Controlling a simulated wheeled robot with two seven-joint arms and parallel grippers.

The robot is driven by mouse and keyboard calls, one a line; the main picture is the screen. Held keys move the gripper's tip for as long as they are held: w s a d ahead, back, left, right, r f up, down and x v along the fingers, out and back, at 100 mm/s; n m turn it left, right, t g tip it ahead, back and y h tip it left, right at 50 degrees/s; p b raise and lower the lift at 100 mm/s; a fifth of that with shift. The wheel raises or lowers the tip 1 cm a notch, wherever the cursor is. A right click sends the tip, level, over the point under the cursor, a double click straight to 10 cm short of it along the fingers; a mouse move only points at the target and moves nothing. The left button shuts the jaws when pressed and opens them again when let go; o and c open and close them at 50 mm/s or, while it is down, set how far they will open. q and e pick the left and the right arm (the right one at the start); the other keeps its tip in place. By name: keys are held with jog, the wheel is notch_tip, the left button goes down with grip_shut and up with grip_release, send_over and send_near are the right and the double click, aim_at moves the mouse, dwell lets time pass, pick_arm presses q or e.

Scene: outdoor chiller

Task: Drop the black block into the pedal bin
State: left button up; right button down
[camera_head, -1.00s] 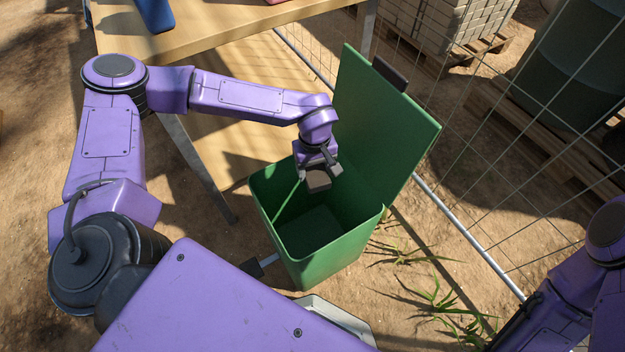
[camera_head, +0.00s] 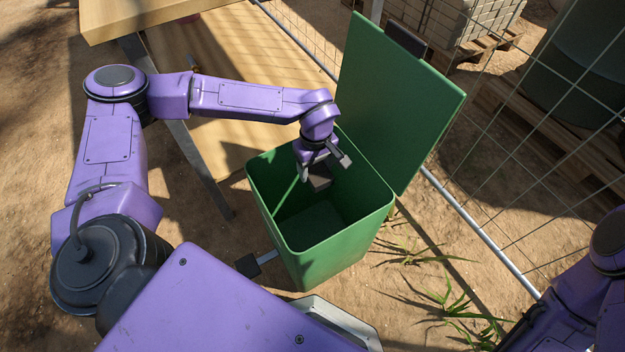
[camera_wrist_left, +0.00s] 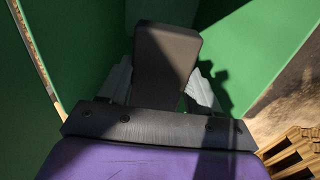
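The green pedal bin (camera_head: 330,262) stands on the ground with its lid (camera_head: 398,105) raised behind its open top. The black block (camera_head: 318,178) is at the bin's mouth, between the fingers of my left gripper (camera_head: 322,167). In the left wrist view the block (camera_wrist_left: 165,62) sits between the two grey fingers and sticks out past their tips. The left gripper (camera_wrist_left: 160,92) looks shut on it, with the bin's green walls around. The bin's floor shows partly in shade. My right arm is at the lower right; its gripper is out of view.
A wooden table (camera_head: 150,18) stands behind the bin at the upper left. A wire fence (camera_head: 480,235) runs behind and right of the bin, with pallets beyond it. The bin's pedal (camera_head: 248,265) sticks out at its front left. Grass tufts (camera_head: 440,295) grow to the right.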

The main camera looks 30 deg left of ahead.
pick_arm(q)
jog(key=o, duration=0.5)
notch_tip(320, 180, up, 11)
jog(key=p, duration=0.3)
jog(key=shift+f, duration=0.2)
